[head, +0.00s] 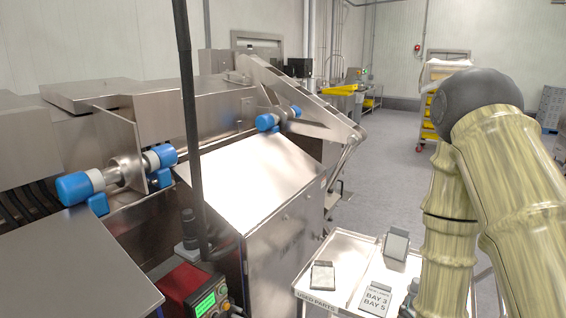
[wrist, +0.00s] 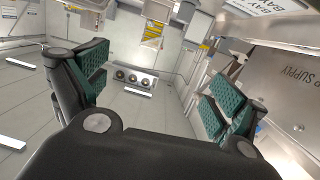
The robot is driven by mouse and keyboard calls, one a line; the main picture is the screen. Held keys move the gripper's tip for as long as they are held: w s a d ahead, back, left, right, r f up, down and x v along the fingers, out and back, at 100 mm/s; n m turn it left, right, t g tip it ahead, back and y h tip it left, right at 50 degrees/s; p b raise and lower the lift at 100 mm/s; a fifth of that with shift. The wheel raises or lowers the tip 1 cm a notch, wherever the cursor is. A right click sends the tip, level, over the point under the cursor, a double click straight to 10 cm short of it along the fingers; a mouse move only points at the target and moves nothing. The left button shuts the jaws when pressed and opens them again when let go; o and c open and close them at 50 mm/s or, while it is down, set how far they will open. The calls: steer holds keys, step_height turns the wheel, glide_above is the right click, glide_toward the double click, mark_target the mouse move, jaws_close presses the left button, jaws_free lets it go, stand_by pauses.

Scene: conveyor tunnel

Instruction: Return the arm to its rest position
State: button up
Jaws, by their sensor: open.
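My arm stands folded at the right of the head view, with patterned yellow-green links and a dark round joint. My gripper is outside the head view. In the wrist view my gripper (wrist: 155,95) is open and empty, its two green-padded fingers wide apart. Between and beyond the fingers are the pale room wall and ceiling and a unit with several round fans (wrist: 135,77). Nothing touches the fingers that I can see.
A steel conveyor machine (head: 270,180) with blue-capped rollers fills the left and middle. A white tray marked used parts (head: 340,262) stands beside my arm, near a red box (head: 187,286) with a green display. A trolley (head: 432,95) stands behind. Grey floor (head: 395,170) is clear between.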

steer(key=s+a+f+n+g+y+b, duration=0.15)
steer(key=s+f, duration=0.25)
steer(key=f, duration=0.4)
steer(key=s+a+f+g+y, duration=0.2)
steer(key=s+a+f+g, duration=0.1)
steer(key=f, duration=0.6)
steer(key=s+a+f+n+g+y+b, duration=0.1)
steer(key=s+a+f+g+y, duration=0.2)
steer(key=f, duration=0.5)
steer(key=s+a+f+n+g+y+b, duration=0.1)
steer(key=s+a+f+g, duration=0.1)
steer(key=s+f, duration=0.5)
steer(key=s+a+f+n+g+b, duration=0.1)
steer(key=s+a+f+g, duration=0.2)
steer(key=s, duration=0.9)
step_height(320, 180, down, 4)
steer(key=shift+s+r+n+g+y+b, duration=0.15)
steer(key=shift+n+g+y+b, duration=0.2)
steer(key=shift+g, duration=0.6)
steer(key=shift+a, duration=0.1)
